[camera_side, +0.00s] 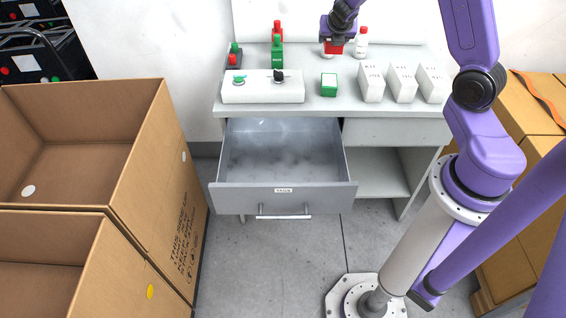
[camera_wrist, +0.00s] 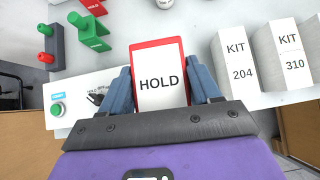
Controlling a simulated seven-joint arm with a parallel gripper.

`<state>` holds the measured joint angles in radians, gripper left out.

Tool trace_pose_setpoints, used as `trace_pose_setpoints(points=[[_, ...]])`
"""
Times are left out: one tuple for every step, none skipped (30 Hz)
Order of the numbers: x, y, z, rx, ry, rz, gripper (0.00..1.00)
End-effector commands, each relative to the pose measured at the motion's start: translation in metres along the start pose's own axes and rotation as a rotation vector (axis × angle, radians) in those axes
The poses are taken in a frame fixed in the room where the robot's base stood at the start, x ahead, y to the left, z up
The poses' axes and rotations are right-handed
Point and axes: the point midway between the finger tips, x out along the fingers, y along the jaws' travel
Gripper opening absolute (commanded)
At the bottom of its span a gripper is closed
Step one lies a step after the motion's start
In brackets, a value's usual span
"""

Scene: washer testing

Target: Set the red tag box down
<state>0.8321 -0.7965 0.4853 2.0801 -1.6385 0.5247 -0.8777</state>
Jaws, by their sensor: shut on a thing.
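The red tag box (camera_wrist: 159,78) has a red rim and a white face reading HOLD in the wrist view. My gripper (camera_wrist: 160,90) is shut on it, with one blue finger on each side. In the side view the red box (camera_side: 334,49) is below my gripper (camera_side: 336,38), at the back of the worktop (camera_side: 310,105). I cannot tell whether its underside touches the worktop.
A green box (camera_side: 329,85) and a button panel (camera_side: 263,86) stand nearer the front. Several white kit boxes (camera_side: 402,83) stand right, green and red stands (camera_side: 277,52) left, a red-capped bottle (camera_side: 362,43) close right. An open drawer (camera_side: 285,197) juts out below.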

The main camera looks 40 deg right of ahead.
Motion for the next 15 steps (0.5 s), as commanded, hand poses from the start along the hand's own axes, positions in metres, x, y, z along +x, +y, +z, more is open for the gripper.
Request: trace_pose_setpoints(points=[[-0.007, 0.008, -0.007, -0.005, 0.000, 0.005, 0.32], [-0.011, 0.011, -0.011, -0.005, 0.000, 0.004, 0.32], [-0.016, 0.017, -0.017, -0.006, 0.000, 0.006, 0.32], [-0.021, 0.021, -0.022, -0.007, 0.001, 0.007, 0.32], [-0.025, 0.024, -0.027, -0.008, 0.000, 0.006, 0.32], [-0.032, 0.030, -0.034, -0.009, 0.001, 0.008, 0.32], [-0.037, 0.033, -0.040, -0.009, 0.000, 0.008, 0.32], [-0.043, 0.037, -0.045, -0.011, 0.000, 0.009, 0.32], [-0.052, 0.043, -0.055, -0.012, 0.000, 0.011, 0.32], [-0.058, 0.046, -0.062, -0.014, 0.000, 0.011, 0.32], [-0.067, 0.051, -0.071, -0.015, 0.000, 0.013, 0.32], [-0.078, 0.056, -0.083, -0.017, 0.000, 0.015, 0.32], [-0.087, 0.058, -0.093, -0.019, -0.001, 0.016, 0.32], [-0.097, 0.061, -0.102, -0.019, 0.000, 0.017, 0.32], [-0.108, 0.062, -0.114, -0.019, -0.001, 0.018, 0.32]])
